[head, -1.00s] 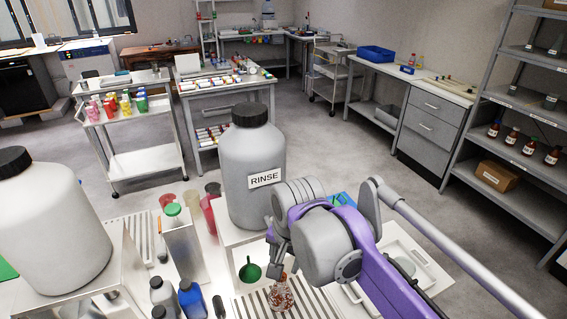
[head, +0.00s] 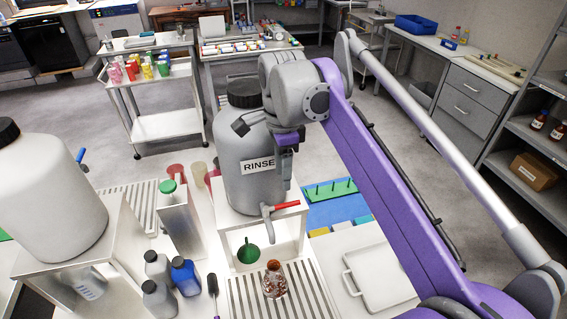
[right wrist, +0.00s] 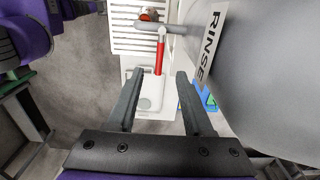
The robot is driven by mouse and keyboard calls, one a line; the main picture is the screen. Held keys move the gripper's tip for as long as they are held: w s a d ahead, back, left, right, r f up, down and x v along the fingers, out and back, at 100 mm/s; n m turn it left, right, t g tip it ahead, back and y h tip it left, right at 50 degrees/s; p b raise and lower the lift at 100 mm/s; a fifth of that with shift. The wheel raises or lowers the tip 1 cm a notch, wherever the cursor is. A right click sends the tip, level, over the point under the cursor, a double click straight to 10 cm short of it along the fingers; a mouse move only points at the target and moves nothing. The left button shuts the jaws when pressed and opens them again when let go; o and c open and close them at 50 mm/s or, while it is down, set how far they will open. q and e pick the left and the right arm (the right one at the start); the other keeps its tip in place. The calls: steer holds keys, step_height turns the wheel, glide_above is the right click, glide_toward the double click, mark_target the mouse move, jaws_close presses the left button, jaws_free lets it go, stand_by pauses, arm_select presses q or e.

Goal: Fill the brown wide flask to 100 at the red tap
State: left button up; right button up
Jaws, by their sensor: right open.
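The brown flask (head: 273,281) stands upright on the slatted drip tray (head: 306,286), below the spout of the red tap (head: 286,206). The tap belongs to the grey RINSE carboy (head: 250,190), and its red lever points to the right in the head view. My right gripper (head: 285,183) is open and empty, in front of the carboy and above the tap. In the right wrist view, the red lever (right wrist: 160,56) shows beyond and between the open fingertips (right wrist: 156,76), apart from them. The flask's fill level is too small to read. My left gripper is not in view.
A green funnel (head: 248,253) sits left of the flask. Blue and grey bottles (head: 186,277) stand further left, near another large carboy (head: 45,195). A white tray (head: 381,276) lies on the right. My right arm covers part of the bench.

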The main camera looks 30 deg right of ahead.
mark_target(282, 206)
step_height(282, 206, down, 9)
steer(key=shift+b, duration=0.35)
jaws_close()
stand_by(0.3)
steer(key=shift+s+a+m, duration=0.1)
steer(key=shift+s+m, duration=0.2)
steer(key=shift+m, duration=0.55)
steer(key=shift+s+a+m, duration=0.1)
steer(key=shift+s+m, duration=0.2)
steer(key=shift+m, duration=0.55)
stand_by(4.8)
